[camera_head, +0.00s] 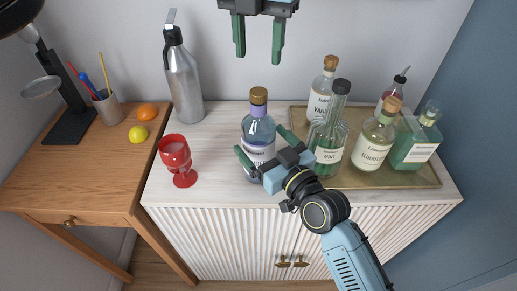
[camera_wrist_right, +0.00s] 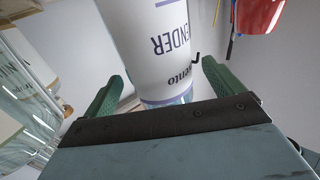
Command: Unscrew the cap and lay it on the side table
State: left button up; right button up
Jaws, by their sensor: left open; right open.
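A bluish glass bottle (camera_head: 258,132) with a white label stands upright at the front middle of the white cabinet top. Its brown-gold cap (camera_head: 258,96) sits on the neck. In the right wrist view the label (camera_wrist_right: 160,45) reads "ENDER" upside down. My right gripper (camera_head: 265,146) is open, its green fingers on either side of the bottle's lower body; I cannot tell whether they touch it. My left gripper (camera_head: 258,40) is open and empty, pointing down above and behind the cap. The wooden side table (camera_head: 70,175) stands at the left.
A red goblet (camera_head: 174,153) and a grey metal bottle (camera_head: 184,85) stand left of the bottle. A tray (camera_head: 415,180) with several bottles is close on the right. The side table holds a lamp (camera_head: 65,95), pen cup (camera_head: 108,107), orange (camera_head: 147,111) and lemon (camera_head: 138,133); its front is clear.

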jog(key=shift+x, duration=2.1)
